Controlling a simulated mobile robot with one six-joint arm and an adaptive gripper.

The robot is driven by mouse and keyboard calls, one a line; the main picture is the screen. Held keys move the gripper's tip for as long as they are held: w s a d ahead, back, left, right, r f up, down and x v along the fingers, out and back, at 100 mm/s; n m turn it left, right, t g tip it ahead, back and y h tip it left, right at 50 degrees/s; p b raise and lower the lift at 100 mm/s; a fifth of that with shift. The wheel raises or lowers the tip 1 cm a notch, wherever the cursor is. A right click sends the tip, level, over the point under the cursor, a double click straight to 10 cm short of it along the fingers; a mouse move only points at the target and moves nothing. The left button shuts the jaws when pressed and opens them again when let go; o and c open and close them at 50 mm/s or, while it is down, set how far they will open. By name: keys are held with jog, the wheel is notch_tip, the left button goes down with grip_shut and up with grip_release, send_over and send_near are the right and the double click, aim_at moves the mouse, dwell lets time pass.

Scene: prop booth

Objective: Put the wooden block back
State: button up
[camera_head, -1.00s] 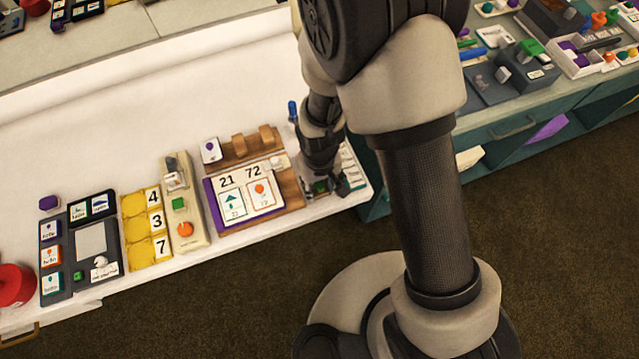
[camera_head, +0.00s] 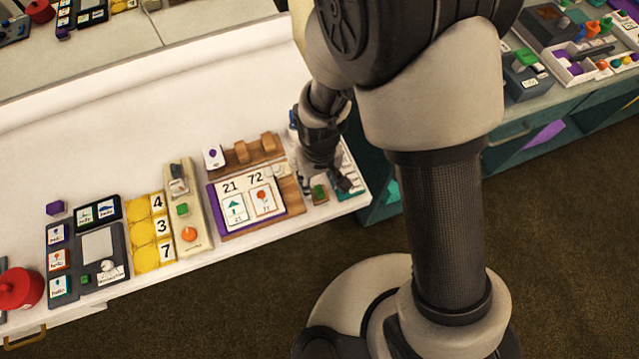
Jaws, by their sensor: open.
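My gripper (camera_head: 325,185) points down at the right end of the white table, its fingers apart. Just below and between the fingers is a small brown wooden piece with a green top (camera_head: 319,194), apparently resting on the table. Two tan wooden blocks, a left one (camera_head: 241,152) and a right one (camera_head: 268,143), stand on a brown wooden rack (camera_head: 256,159) left of my gripper. I cannot tell which piece is the task's wooden block. My fingers partly hide the area around the green-topped piece.
A purple-edged board with cards (camera_head: 246,205) lies left of my gripper. A beige panel (camera_head: 187,210), yellow number strip (camera_head: 148,232) and dark panel (camera_head: 84,244) follow leftward. A teal card holder (camera_head: 350,180) is close on the right. The table's back area is clear.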

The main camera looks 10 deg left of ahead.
notch_tip(320, 180, up, 5)
jog(key=shift+r+p, duration=0.15)
jog(key=shift+p, duration=0.55)
notch_tip(320, 180, up, 10)
jog(key=m+t, duration=0.1)
jog(key=m, duration=0.1)
send_over(321, 190)
jog(key=w+d, duration=0.2)
jog(key=d, duration=0.3)
jog(key=s+d+r+m+t, duration=0.3)
jog(key=s+d+r, duration=0.8)
jog(key=d+r, duration=0.4)
jog(key=shift+s+r+m+t, duration=0.25)
jog(key=shift+r+m+t, duration=0.05)
jog(key=shift+r+m, duration=0.4)
